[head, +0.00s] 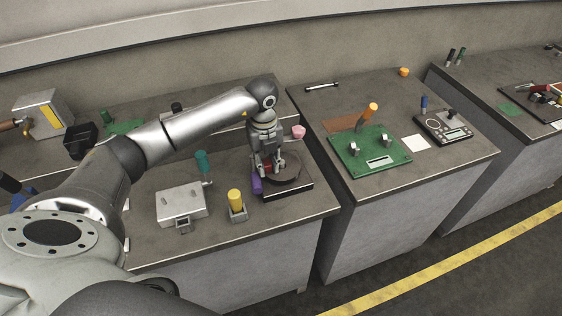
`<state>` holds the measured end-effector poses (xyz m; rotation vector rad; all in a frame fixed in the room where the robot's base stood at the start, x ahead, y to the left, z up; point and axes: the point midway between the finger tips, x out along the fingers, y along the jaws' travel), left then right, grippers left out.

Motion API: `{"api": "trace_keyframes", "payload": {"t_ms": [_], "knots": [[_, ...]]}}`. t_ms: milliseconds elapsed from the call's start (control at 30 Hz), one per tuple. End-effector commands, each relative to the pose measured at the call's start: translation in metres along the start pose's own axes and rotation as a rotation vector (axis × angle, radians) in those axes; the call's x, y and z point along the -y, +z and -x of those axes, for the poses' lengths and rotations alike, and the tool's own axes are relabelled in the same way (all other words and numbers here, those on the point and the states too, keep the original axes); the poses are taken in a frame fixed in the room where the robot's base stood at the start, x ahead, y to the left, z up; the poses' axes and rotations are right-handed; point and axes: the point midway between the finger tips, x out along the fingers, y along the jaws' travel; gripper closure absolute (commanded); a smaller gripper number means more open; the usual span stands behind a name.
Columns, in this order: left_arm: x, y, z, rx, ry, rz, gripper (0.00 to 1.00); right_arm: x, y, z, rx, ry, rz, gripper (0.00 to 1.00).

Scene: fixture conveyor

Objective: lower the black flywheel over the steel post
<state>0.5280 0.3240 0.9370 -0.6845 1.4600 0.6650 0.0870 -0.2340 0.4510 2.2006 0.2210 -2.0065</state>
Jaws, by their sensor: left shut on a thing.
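The black flywheel (287,173) is a dark round disc on the near bench, just above or on a dark square base (294,193). My left gripper (268,166) points down at the flywheel's left side and is shut on it. The disc looks roughly level. I cannot tell whether it touches the base. The steel post cannot be made out; the disc and gripper cover that area. My right gripper is not in view.
Close by stand a purple object (257,184), a yellow cylinder in a holder (235,200), a grey metal box (181,205), a teal-handled tool (203,163) and a pink object (299,131). The bench to the right holds a green board (372,160) and a scale (444,127).

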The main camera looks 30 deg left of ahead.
Motion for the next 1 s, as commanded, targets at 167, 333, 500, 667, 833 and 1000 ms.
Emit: {"api": "trace_keyframes", "payload": {"t_ms": [167, 333, 500, 667, 833, 1000], "knots": [[-0.0003, -0.0003, -0.0014, -0.001, 0.001, 0.0, 1.0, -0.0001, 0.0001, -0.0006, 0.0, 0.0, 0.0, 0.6], [-0.0006, -0.0006, -0.0021, -0.001, 0.003, -0.001, 0.68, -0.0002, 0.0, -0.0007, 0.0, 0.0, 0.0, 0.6], [-0.0009, -0.0006, -0.0023, -0.002, 0.004, 0.0, 0.52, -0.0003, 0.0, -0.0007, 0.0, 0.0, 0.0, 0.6], [-0.0006, -0.0007, -0.0022, -0.002, 0.003, -0.001, 0.52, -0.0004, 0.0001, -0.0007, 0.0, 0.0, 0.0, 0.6], [-0.0001, -0.0007, -0.0019, -0.001, 0.001, -0.001, 0.52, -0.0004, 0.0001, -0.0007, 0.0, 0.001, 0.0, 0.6], [-0.0002, -0.0009, 0.0002, -0.002, 0.002, -0.001, 0.52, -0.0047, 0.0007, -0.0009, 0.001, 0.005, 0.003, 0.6]]}}
